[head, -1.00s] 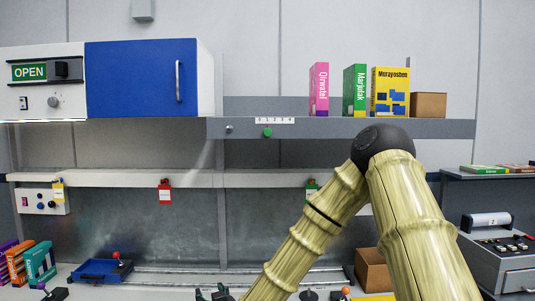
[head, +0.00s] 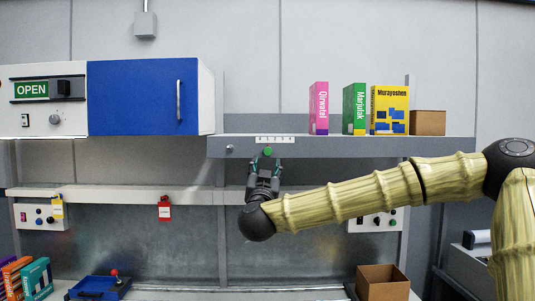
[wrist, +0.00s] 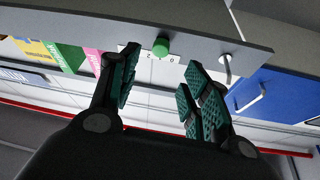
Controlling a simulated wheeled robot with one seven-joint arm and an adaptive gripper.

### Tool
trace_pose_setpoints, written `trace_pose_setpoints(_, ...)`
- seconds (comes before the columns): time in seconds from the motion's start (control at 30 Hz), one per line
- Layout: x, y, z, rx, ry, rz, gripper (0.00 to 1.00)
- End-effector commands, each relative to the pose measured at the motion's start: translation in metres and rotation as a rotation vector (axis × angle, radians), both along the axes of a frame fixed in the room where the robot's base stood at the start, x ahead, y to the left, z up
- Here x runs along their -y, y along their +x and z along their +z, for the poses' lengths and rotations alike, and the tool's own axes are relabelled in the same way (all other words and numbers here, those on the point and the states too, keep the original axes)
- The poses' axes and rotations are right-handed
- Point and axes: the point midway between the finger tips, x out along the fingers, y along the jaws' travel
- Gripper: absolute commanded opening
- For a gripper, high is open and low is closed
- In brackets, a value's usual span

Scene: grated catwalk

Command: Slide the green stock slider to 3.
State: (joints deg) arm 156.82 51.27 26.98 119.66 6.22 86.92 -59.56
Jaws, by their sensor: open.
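The green slider knob (head: 267,151) sits on the grey front edge of the upper shelf, under a white scale strip (head: 275,139). It appears to be at about the 1 mark. My gripper (head: 266,164) is open just below the knob, pointing up at the shelf edge. In the wrist view the green knob (wrist: 161,46) lies between and beyond the two spread fingers of my gripper (wrist: 163,66). The fingers do not appear to touch it. Some scale digits show in the wrist view, upside down.
Pink (head: 319,108), green (head: 354,109) and yellow (head: 390,110) boxes and a brown box (head: 427,122) stand on the shelf. A blue-doored cabinet (head: 142,98) is at left. A lower rail (head: 120,193) runs below.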

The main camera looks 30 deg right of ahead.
Motion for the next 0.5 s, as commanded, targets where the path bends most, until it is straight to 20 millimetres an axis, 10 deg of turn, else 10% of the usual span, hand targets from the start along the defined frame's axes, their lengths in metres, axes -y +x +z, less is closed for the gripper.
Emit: trace_pose_setpoints(0.5,0.043,0.058,0.031,-0.002,0.000,0.001,0.47)
